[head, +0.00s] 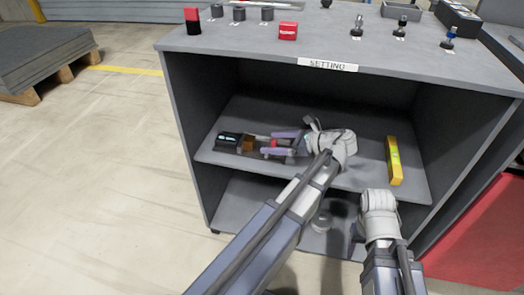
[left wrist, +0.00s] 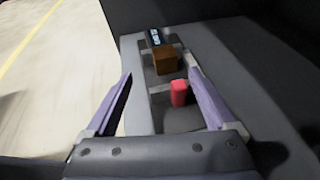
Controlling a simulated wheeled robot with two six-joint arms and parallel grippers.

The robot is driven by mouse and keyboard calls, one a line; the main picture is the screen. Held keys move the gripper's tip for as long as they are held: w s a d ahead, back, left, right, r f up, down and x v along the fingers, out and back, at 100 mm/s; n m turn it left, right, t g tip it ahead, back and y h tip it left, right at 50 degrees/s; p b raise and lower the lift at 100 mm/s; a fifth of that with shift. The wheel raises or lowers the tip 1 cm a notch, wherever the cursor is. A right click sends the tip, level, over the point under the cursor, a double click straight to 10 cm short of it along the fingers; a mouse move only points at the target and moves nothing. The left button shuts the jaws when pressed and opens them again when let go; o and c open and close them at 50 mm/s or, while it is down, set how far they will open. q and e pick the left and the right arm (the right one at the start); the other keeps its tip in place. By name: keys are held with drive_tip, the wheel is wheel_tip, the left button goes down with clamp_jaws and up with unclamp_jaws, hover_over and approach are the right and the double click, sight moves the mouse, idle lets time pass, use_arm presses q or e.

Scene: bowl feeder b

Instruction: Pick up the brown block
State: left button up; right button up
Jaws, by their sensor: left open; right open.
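The brown block (head: 249,143) sits in a dark tray on the cabinet's middle shelf, and it also shows in the left wrist view (left wrist: 165,61). A red piece (left wrist: 179,93) stands nearer to me in the same tray. A black device with a lit display (left wrist: 158,36) lies beyond the block. My left gripper (head: 272,143) is open and reaches in over the tray from the right. Its purple fingers (left wrist: 158,68) point toward the block, with the red piece between them and nothing gripped. My right gripper (head: 375,222) is low at the cabinet's front; its fingers are hard to make out.
A yellow level-like bar (head: 394,161) lies on the right of the shelf. The cabinet top (head: 225,48) above holds several small parts and a red box (head: 288,31). The cabinet's left wall (head: 186,140) stands close to the tray. A pallet (head: 45,62) lies at the far left.

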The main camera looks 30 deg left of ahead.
sight(253, 140)
use_arm(q)
drive_tip(key=shift+w+f, duration=0.1)
drive_tip(key=shift+w, duration=0.1)
drive_tip(key=shift+b+x, duration=0.45)
drive_tip(key=shift+x, duration=0.8)
drive_tip(key=shift+r+b+x, duration=0.1)
drive_tip(key=shift+b+x, duration=0.25)
drive_tip(key=shift+x, duration=1)
drive_tip(key=shift+r+b+x, duration=0.15)
drive_tip(key=shift+b+x, duration=0.2)
drive_tip(key=shift+x, duration=0.95)
drive_tip(key=shift+w+r, duration=0.1)
drive_tip(key=shift+w, duration=0.05)
clamp_jaws()
